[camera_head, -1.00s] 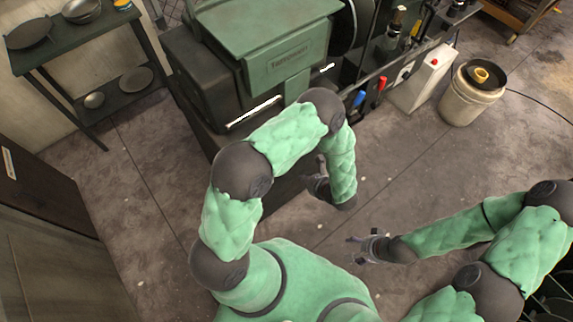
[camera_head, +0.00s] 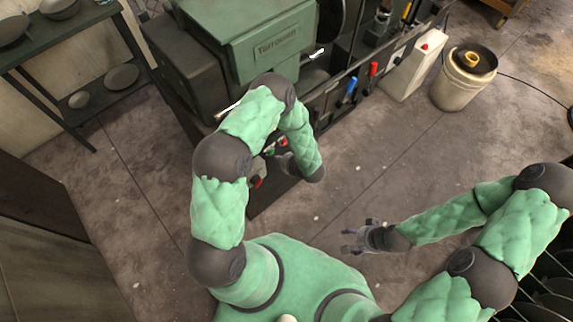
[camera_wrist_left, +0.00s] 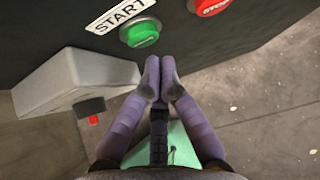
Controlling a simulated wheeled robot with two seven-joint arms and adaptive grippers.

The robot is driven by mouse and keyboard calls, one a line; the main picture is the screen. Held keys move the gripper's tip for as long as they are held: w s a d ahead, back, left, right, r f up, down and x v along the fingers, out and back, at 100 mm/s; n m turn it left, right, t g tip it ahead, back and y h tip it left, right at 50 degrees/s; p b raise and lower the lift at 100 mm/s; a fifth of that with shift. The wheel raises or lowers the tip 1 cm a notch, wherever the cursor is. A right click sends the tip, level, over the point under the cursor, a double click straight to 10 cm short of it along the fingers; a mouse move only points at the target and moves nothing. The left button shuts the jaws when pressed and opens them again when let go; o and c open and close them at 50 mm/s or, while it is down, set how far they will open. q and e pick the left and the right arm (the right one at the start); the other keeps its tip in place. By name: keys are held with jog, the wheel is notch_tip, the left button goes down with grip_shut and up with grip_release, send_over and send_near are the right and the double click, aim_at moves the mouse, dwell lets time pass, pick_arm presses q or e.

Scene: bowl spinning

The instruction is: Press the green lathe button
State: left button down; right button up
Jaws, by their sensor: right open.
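The round green button (camera_wrist_left: 142,35) sits under a START label on the dark machine front in the left wrist view. My left gripper (camera_wrist_left: 158,66) is shut and empty, its purple fingertips together just below and slightly right of the green button. I cannot tell from this view whether they touch the panel. In the head view my left gripper (camera_head: 284,163) is near the lathe's lower front, partly hidden by my arm. My right gripper (camera_head: 352,240) is open and empty above the bare floor, away from the machine.
A red STOP button (camera_wrist_left: 211,5) is right of the green one. A grey box (camera_wrist_left: 72,82) with a dark knob protrudes left of my fingers. The green lathe (camera_head: 265,45) stands ahead, a white bucket (camera_head: 458,92) farther right.

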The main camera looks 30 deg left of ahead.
pick_arm(q)
jog(key=shift+w+a, duration=0.25)
jog(key=shift+a, duration=0.2)
pick_arm(e)
jog(key=shift+f, duration=0.1)
